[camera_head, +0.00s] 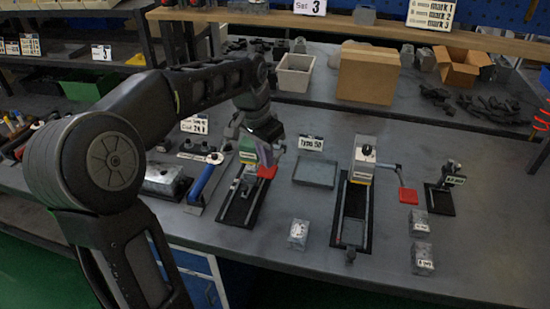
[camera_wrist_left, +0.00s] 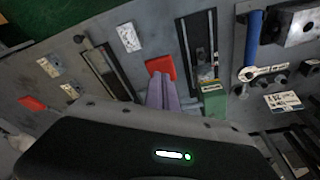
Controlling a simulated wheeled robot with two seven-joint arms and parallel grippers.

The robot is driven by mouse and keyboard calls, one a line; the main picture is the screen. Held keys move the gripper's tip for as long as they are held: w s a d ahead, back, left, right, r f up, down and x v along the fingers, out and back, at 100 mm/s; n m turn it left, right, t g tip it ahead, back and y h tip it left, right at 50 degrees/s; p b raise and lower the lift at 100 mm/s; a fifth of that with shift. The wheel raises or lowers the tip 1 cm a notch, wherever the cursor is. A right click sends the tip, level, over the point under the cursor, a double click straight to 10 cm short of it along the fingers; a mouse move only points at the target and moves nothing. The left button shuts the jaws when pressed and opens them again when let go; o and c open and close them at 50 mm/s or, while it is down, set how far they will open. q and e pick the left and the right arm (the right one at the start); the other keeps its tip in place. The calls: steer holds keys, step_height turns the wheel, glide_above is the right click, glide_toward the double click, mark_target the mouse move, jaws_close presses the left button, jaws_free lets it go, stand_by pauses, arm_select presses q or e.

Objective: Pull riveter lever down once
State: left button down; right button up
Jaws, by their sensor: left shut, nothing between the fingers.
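Two similar bench presses with red-ended levers stand on the grey table; I cannot tell which is called the riveter. The left press (camera_head: 239,200) has a green-labelled block and a red lever end (camera_head: 267,172). My left gripper (camera_head: 266,159) is shut and empty, with its purple fingertips right at this red end. In the left wrist view the fingertips (camera_wrist_left: 161,80) overlap the near edge of the red lever end (camera_wrist_left: 160,67); I cannot tell whether they touch. The green block (camera_wrist_left: 214,102) is beside them. The right press (camera_head: 352,215) has its red lever end (camera_head: 408,195) out to the side. My right gripper is not in view.
A blue-handled tool (camera_head: 205,178) stands left of the left press. A shallow grey tray (camera_head: 315,172) lies between the presses. Small metal blocks (camera_head: 298,234) sit near the front. Cardboard boxes (camera_head: 368,74) and a light bin (camera_head: 294,73) are at the back.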

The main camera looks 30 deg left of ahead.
arm_select(q)
steer(key=shift+f, duration=0.15)
steer(key=shift+f+b, duration=2.5)
steer(key=shift+f, duration=0.65)
step_height(320, 180, up, 10)
steer(key=p, duration=0.8)
glide_above(265, 171)
steer(key=shift+w+d+f, duration=0.1)
steer(key=shift+w+f, duration=0.05)
steer(key=shift+w, duration=0.05)
